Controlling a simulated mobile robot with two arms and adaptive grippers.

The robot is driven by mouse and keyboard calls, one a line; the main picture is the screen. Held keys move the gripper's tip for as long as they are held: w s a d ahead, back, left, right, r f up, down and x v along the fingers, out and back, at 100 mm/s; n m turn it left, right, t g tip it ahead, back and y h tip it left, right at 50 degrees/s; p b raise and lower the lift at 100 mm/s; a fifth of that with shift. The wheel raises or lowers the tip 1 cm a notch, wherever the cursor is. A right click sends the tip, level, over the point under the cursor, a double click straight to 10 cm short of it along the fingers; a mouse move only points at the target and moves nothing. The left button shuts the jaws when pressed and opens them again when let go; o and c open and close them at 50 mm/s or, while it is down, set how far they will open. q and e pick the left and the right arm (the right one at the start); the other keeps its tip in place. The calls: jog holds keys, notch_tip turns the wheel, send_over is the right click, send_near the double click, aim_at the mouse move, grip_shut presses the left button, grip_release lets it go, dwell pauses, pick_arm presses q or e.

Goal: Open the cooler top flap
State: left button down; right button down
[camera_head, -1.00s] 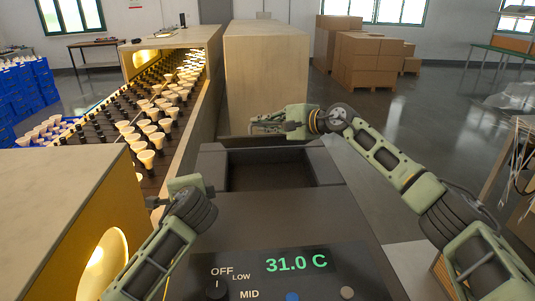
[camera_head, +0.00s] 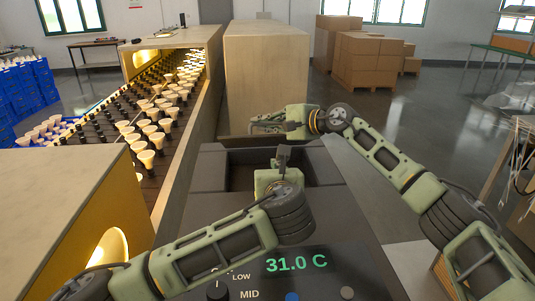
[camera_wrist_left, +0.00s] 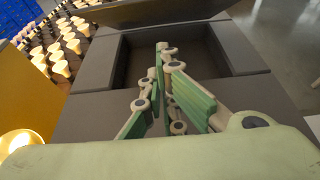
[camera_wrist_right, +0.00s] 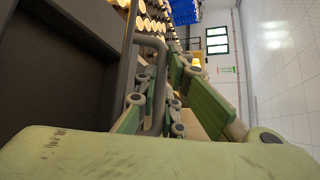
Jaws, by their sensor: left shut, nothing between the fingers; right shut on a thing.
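The cooler (camera_head: 225,210) is a dark grey box with a green 31.0 C readout on its near panel. Its top opening (camera_wrist_left: 195,70) shows as a dark recess. The top flap (camera_wrist_left: 150,12) stands raised at the far side of the opening; in the right wrist view its dark panel (camera_wrist_right: 60,70) fills the left. My right gripper (camera_head: 262,123) is at the flap's far edge, shut on the grey bar handle (camera_wrist_right: 152,42). My left gripper (camera_head: 283,153) is shut and empty above the opening, pointing away; its fingers (camera_wrist_left: 165,55) hide part of the recess.
A conveyor (camera_head: 115,145) with rows of white bulbs runs along the left. A beige cabinet (camera_head: 265,75) stands behind the cooler. A yellow-sided housing (camera_head: 60,210) is at the near left. Cardboard boxes (camera_head: 365,60) stand far right. The floor (camera_head: 440,120) on the right is open.

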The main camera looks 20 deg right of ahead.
pick_arm(q)
jog(key=x, duration=0.8)
jog(key=shift+w, duration=0.1)
jog(key=shift+w+d+r, duration=0.15)
jog(key=shift+w+r, duration=0.55)
jog(key=shift+r, duration=0.05)
jog(key=shift+w+d+r, duration=0.15)
jog(key=shift+w+r, duration=0.55)
